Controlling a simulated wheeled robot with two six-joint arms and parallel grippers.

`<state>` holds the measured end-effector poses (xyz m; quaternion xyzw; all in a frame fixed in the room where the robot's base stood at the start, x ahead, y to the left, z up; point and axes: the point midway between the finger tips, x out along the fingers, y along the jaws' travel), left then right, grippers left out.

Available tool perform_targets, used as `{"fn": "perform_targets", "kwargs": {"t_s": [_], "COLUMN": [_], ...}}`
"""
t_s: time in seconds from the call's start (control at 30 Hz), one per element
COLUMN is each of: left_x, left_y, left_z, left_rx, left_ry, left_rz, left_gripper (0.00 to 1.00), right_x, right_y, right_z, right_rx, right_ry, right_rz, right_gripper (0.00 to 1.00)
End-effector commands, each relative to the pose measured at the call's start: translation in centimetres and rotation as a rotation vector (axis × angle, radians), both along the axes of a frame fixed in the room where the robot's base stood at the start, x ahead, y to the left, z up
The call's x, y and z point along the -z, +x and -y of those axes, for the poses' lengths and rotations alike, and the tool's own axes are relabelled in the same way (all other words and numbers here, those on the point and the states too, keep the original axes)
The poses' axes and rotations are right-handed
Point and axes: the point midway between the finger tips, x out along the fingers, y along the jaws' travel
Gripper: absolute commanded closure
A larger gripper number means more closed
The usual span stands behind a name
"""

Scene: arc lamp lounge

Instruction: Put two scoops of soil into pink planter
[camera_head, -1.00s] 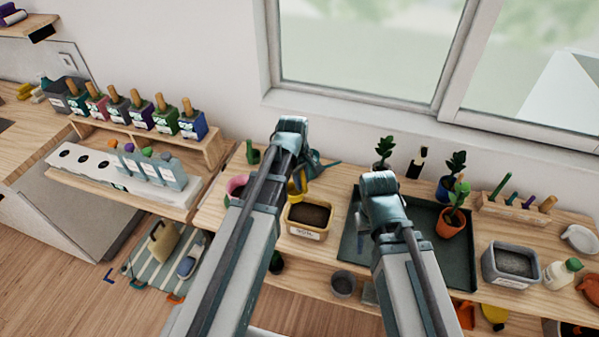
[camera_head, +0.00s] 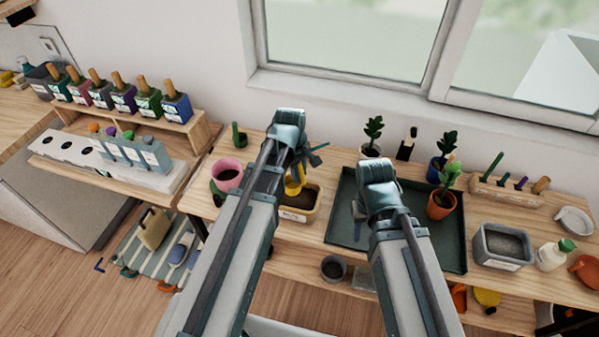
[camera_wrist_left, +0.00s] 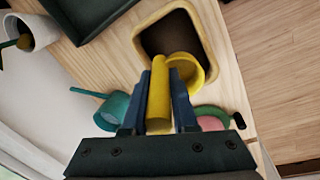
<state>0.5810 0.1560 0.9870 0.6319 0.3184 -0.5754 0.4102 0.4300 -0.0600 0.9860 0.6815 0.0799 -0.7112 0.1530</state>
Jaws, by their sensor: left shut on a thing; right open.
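My left gripper (camera_head: 298,164) is shut on the handle of a yellow scoop (camera_head: 294,184). In the left wrist view the yellow handle (camera_wrist_left: 159,92) sits between the fingers, and the scoop's round cup (camera_wrist_left: 199,72) is beside it, overlapping the edge of the soil bin. The cream soil bin (camera_head: 298,215) holds dark soil and lies just below the scoop in the head view. The pink planter (camera_head: 227,164) stands left of my left arm; part of it shows in the left wrist view (camera_wrist_left: 211,123). My right gripper (camera_head: 359,222) is open and empty over the dark tray.
The dark tray (camera_head: 342,187) lies right of the soil bin, with an orange potted plant (camera_head: 440,207) on it. A grey bin (camera_head: 502,246) stands further right. A teal watering can (camera_wrist_left: 113,106) is close to the left gripper. A rack of bottles stands far left.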

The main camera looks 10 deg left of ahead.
Motion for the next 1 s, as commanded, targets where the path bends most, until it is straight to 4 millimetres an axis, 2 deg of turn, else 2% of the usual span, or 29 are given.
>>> {"fn": "perform_targets", "kwargs": {"t_s": [0.03, 0.7, 1.0], "left_x": [1.1, 7.4, 8.6], "left_y": [0.0, 0.0, 0.0], "left_z": [0.0, 0.0, 0.0], "left_rx": [0.000, 0.000, 0.000], "left_ry": [0.000, 0.000, 0.000], "left_rz": [0.000, 0.000, 0.000], "left_gripper": [1.00, 1.00, 1.00], "right_x": [1.1, 7.4, 8.6], "right_y": [0.0, 0.0, 0.0], "right_z": [0.0, 0.0, 0.0], "right_rx": [0.000, 0.001, 0.001], "right_ry": [0.000, 0.000, 0.000], "right_rz": [0.000, 0.000, 0.000], "right_gripper": [0.50, 0.50, 0.50]}}
